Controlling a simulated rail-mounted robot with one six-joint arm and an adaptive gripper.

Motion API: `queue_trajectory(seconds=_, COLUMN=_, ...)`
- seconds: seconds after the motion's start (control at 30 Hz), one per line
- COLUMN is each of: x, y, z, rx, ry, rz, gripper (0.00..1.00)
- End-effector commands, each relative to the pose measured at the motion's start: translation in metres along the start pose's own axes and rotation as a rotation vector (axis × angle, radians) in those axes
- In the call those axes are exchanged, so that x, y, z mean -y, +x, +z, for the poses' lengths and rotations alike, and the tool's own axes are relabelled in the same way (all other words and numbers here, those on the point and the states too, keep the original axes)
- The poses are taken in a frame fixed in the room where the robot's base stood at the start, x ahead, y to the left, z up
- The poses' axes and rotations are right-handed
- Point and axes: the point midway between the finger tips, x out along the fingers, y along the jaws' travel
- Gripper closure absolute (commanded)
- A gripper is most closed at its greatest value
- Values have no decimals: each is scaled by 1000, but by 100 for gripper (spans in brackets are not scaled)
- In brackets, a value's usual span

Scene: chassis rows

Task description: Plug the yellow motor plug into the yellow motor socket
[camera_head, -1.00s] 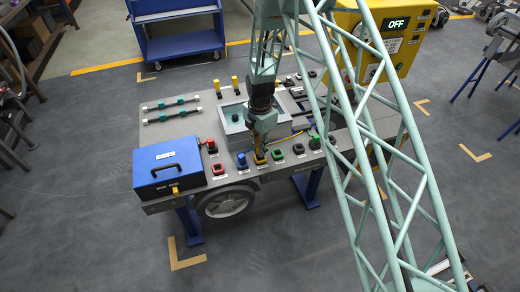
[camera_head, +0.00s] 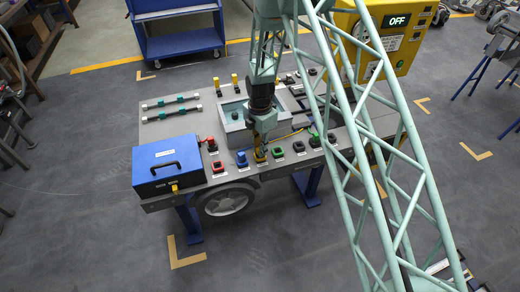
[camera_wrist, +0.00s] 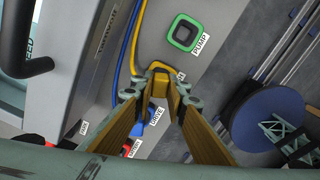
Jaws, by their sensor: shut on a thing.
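My gripper (camera_wrist: 163,80) is shut on the yellow motor plug (camera_wrist: 161,67), which shows between the fingertips in the wrist view. A yellow cable (camera_wrist: 136,45) runs up beside it. In the head view my gripper (camera_head: 260,153) points down over the front edge of the grey chassis top, between a blue socket and a green socket. The yellow motor socket is mostly hidden under the gripper; a little yellow (camera_head: 260,158) shows there, and I cannot tell plug from socket. Whether the plug is seated in it cannot be seen.
A green socket (camera_wrist: 185,33) labelled PUMP is beside the gripper. A blue connector (camera_head: 241,159) and a red socket (camera_head: 218,167) stand on the other side. A blue box (camera_head: 168,165) with a handle sits at the left end. A blue cable (camera_wrist: 122,60) runs near the yellow one.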

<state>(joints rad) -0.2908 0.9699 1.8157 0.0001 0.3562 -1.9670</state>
Motion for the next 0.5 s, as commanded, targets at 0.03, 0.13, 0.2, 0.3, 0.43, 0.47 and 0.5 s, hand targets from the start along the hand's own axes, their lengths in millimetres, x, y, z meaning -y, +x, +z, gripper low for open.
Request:
queue_trajectory(seconds=0.03, x=0, y=1, z=0, rx=0, ry=0, rz=0, gripper=97)
queue_trajectory(seconds=0.13, x=0, y=3, z=0, rx=0, ry=0, rz=0, gripper=97)
queue_trajectory(seconds=0.2, x=0, y=4, z=0, rx=0, ry=0, rz=0, gripper=97)
queue_trajectory(seconds=0.3, x=0, y=4, z=0, rx=0, ry=0, rz=0, gripper=82)
queue_trajectory(seconds=0.43, x=0, y=3, z=0, rx=0, ry=0, rz=0, gripper=71)
queue_trajectory(seconds=0.47, x=0, y=3, z=0, rx=0, ry=0, rz=0, gripper=71)
queue_trajectory(seconds=0.5, x=0, y=3, z=0, rx=0, ry=0, rz=0, gripper=71)
